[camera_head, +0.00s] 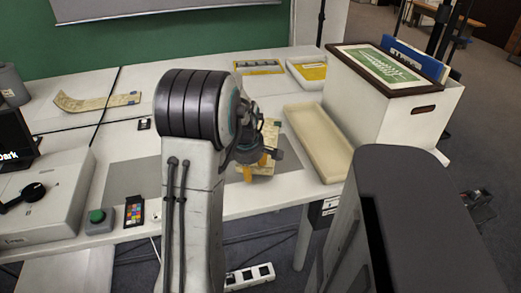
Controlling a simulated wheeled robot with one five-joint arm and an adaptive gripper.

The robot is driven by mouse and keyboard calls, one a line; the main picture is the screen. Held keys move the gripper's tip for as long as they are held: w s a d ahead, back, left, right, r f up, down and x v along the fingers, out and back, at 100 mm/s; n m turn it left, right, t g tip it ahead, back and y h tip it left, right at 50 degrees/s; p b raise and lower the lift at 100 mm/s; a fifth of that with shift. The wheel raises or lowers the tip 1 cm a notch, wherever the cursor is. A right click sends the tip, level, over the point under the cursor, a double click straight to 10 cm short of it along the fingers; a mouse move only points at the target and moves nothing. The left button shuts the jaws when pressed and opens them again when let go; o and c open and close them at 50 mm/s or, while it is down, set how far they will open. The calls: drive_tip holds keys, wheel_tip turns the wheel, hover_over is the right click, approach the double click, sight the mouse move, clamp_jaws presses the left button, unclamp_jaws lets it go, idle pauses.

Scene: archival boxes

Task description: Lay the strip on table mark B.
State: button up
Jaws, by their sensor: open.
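A curled cream strip (97,102) with faint markings lies on the white table (60,79) at the far left, across a dark line. A second cream and yellow patterned piece (268,135) lies at the table's middle, partly hidden by my gripper. My gripper (257,160), with orange fingertips, is open over or beside this piece. My own arm hides part of it, so I cannot tell whether they touch.
A shallow cream tray (318,143) and a white box (390,105) with a framed green picture stand at the right. Two trays with yellow contents (258,67) (311,72) are at the back. A grey mat (130,181) lies under my arm. A white device (45,200) is at the left.

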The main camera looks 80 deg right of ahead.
drive_tip(key=shift+f, duration=0.3)
clamp_jaws()
idle(0.4)
drive_tip(key=shift+d, duration=0.1)
